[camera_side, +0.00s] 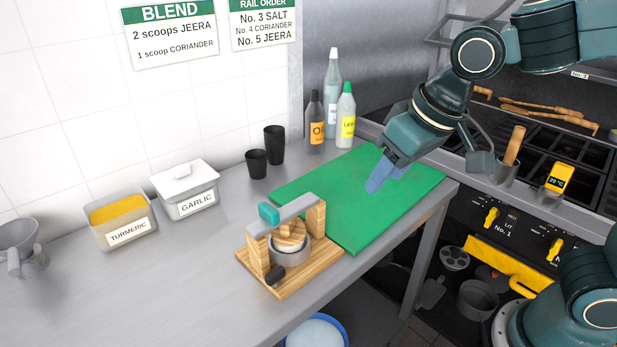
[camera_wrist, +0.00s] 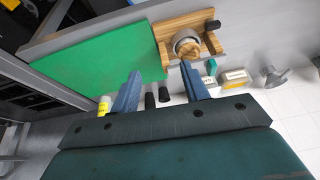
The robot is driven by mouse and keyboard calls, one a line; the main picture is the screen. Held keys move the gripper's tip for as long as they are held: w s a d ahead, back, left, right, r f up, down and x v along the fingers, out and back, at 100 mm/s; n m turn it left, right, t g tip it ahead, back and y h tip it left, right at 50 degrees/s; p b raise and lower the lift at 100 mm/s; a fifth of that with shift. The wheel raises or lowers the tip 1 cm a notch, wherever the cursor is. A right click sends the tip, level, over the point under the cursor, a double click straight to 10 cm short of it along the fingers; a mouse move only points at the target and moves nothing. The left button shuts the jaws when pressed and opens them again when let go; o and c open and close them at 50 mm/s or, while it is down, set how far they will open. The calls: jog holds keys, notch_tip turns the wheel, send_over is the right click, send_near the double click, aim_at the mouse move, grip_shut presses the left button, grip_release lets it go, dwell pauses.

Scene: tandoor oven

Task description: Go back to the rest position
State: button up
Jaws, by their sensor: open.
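My gripper (camera_side: 379,179) hangs above the green board (camera_side: 345,200) at the right end of the counter, apart from it. In the wrist view its two blue fingers (camera_wrist: 158,88) are spread apart with nothing held between them. The green board also shows in the wrist view (camera_wrist: 95,55), lying flat and empty.
A wooden press (camera_side: 290,240) with a metal cup stands beside the board. Bottles (camera_side: 345,118), black cups (camera_side: 273,142), a turmeric tub (camera_side: 122,218) and a garlic tub (camera_side: 187,190) line the wall. The stove (camera_side: 545,150) is at right. The counter's front left is clear.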

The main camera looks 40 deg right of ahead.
jog(key=s+d, duration=0.9)
jog(key=s, duration=0.2)
jog(key=shift+s+d+t, duration=0.25)
jog(key=shift+t, duration=0.15)
dwell(0.5)
